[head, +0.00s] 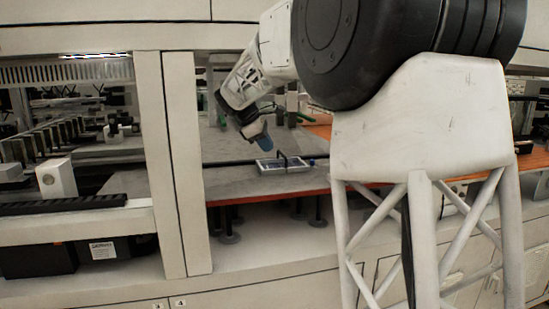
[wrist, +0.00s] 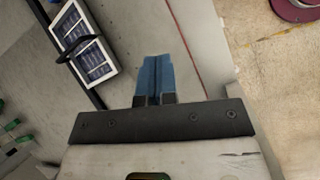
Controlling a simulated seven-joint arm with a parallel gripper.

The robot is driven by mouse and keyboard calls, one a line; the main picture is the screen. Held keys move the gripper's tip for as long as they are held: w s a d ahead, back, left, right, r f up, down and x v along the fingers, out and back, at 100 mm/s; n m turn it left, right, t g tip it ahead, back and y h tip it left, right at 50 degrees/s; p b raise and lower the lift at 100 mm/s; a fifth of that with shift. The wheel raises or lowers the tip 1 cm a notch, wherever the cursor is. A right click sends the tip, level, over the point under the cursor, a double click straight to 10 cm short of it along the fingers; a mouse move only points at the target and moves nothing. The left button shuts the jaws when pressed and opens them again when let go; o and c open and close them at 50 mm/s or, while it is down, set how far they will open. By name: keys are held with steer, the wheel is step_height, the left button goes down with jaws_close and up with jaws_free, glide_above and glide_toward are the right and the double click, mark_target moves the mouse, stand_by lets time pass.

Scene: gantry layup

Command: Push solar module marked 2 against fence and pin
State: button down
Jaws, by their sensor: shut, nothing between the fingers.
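The solar module (wrist: 82,45) is a small panel with a white frame and dark blue cells, and a black handle arches over it. In the wrist view it lies on the grey table (wrist: 215,38), upper left of my gripper (wrist: 155,62). The module also shows in the head view (head: 285,165), near the table's front edge. My gripper has blue fingers pressed together with nothing between them. In the head view my gripper (head: 268,146) hangs above and left of the module, apart from it. I cannot read a number on the module, and I cannot make out a pin.
A dark rail (wrist: 92,92) runs along the module in the wrist view. Green parts (wrist: 14,130) lie at the lower left. A dark red round object (wrist: 296,8) is on the floor past the table edge. A beige post (head: 186,160) stands left of the table.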

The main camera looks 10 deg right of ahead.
steer(key=w+a+f+n+h, duration=0.1)
steer(key=w+n, duration=0.1)
steer(key=w, duration=0.7)
steer(key=w+a+f+n+h, duration=0.1)
steer(key=w+f+n, duration=0.1)
steer(key=w, duration=0.7)
steer(key=shift+w+g+h, duration=0.25)
steer(key=shift+g+h, duration=0.05)
steer(key=shift+f, duration=0.15)
glide_above(278, 172)
steer(key=w+a, duration=0.1)
steer(key=a, duration=0.3)
steer(key=f, duration=0.7)
steer(key=shift+w+d, duration=0.1)
steer(key=shift+d, duration=2.1)
steer(key=shift+d, duration=1.75)
steer(key=shift+f, duration=0.1)
steer(key=shift+a, duration=0.1)
